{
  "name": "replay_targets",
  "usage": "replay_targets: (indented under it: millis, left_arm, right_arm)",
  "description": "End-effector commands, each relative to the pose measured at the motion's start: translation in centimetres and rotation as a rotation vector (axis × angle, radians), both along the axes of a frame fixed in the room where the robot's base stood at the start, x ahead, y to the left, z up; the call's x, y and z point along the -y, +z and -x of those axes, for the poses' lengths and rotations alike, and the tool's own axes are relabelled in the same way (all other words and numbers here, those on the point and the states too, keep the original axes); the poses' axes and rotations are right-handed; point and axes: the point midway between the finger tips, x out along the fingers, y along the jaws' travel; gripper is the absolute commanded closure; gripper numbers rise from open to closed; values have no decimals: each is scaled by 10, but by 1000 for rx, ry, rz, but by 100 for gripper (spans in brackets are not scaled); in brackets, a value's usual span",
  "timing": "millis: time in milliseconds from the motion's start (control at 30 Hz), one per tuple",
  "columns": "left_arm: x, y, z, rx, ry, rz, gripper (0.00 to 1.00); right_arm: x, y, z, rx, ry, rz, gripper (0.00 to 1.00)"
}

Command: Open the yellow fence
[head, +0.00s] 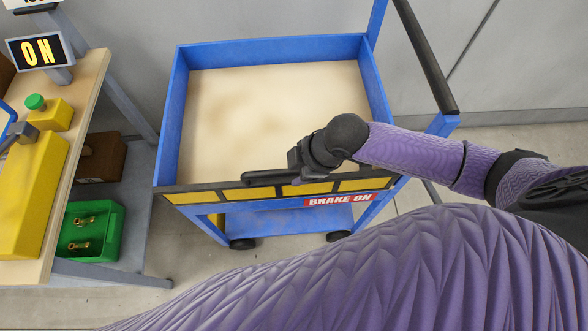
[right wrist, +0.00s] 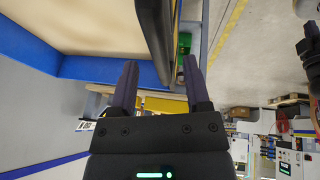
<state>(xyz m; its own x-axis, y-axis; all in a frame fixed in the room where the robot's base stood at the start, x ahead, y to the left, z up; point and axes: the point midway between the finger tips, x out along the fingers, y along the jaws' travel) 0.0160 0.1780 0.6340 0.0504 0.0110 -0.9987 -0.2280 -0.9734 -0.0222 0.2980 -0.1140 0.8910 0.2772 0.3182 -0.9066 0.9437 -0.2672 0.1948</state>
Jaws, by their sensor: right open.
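The yellow fence (head: 190,197) is the near side of the blue cart, with yellow panels under a black top rail. It stands upright, and a red "BRAKE ON" label is below it. My right gripper (head: 250,178) is at the fence's top edge, around its middle. In the right wrist view my right gripper (right wrist: 158,78) has its two fingers apart, with the dark rail of the fence (right wrist: 153,40) running down between them. Whether a finger touches the rail cannot be told.
The blue cart (head: 172,120) has an empty beige bed and a black push handle (head: 428,60) at right. A workbench (head: 88,95) with yellow fixtures stands at left, above a green bin (head: 112,215). My purple arm fills the lower right.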

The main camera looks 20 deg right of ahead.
Motion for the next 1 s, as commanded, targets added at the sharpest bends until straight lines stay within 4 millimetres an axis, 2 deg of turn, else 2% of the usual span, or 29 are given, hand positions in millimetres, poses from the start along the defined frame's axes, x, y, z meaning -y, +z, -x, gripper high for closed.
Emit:
replay_targets:
  millis: [33, 100, 367, 400, 600, 700, 1000]
  left_arm:
    - [0, -6, 0, 0, -1, 0, 100]
    - [-1, -7, 0, 0, -3, -1, 100]
    - [-3, -7, 0, 1, -6, -4, 100]
    - [-3, -7, 0, 1, -6, -4, 100]
    - [-3, -7, 1, 0, -5, -4, 100]
    - [-3, -7, 1, -1, -4, -5, 100]
    - [-2, -7, 2, -2, -2, -3, 100]
  right_arm:
    - [-2, -9, -2, 0, -2, -1, 39]
    - [-5, -14, -4, 0, -2, -1, 39]
    - [-6, -15, -5, 2, -2, 0, 39]
    - [-6, -15, -5, 2, -2, 0, 41]
    - [-6, -15, -5, 1, -1, 0, 83]
    - [-6, -15, -5, 1, -1, 0, 100]
    - [-5, -15, -5, 1, -1, 0, 100]
